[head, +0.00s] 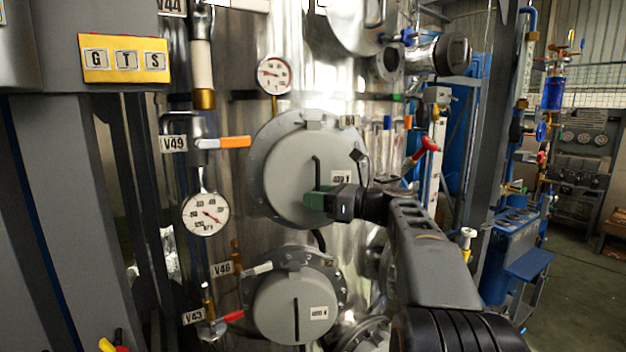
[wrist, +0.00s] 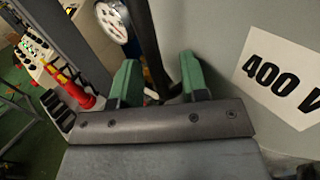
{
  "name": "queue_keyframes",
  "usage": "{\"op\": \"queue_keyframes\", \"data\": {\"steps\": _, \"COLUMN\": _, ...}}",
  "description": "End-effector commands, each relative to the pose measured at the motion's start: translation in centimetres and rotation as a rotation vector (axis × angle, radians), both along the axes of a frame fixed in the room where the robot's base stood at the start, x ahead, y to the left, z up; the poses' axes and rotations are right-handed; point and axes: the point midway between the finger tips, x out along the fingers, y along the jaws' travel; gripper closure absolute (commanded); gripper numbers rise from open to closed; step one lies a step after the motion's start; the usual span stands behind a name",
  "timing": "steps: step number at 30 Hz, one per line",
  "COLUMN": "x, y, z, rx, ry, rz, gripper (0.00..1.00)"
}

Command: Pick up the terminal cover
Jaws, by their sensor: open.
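The terminal cover is probably the large round grey disc (head: 285,180) with a dark handle (head: 317,170) and a white label, on the shiny vessel in the head view. In the wrist view its pale grey face (wrist: 225,30) bears a "400 V" label (wrist: 285,78). My gripper (head: 318,201) is in front of the cover at the handle's lower part. In the wrist view the green fingers of my gripper (wrist: 158,78) are apart, with the dark handle (wrist: 150,45) running down between them.
A similar round cover (head: 292,305) with a vertical handle sits below. A red-handled valve (head: 425,146) is right of the cover, an orange valve lever (head: 236,142) left of it. Gauges (head: 206,214) and pipes stand at the left. Open floor (head: 580,285) lies at the far right.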

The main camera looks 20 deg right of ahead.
Motion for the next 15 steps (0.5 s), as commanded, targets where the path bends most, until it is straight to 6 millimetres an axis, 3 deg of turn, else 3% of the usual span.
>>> {"op": "queue_keyframes", "data": {"steps": 4, "x": -0.01, "y": -0.01, "z": -0.03, "rx": 0.000, "ry": 0.000, "rz": 0.000, "gripper": 0.60}}
{"op": "queue_keyframes", "data": {"steps": 15, "x": -0.04, "y": -0.01, "z": -0.01, "rx": 0.000, "ry": 0.000, "rz": 0.001, "gripper": 0.95}}
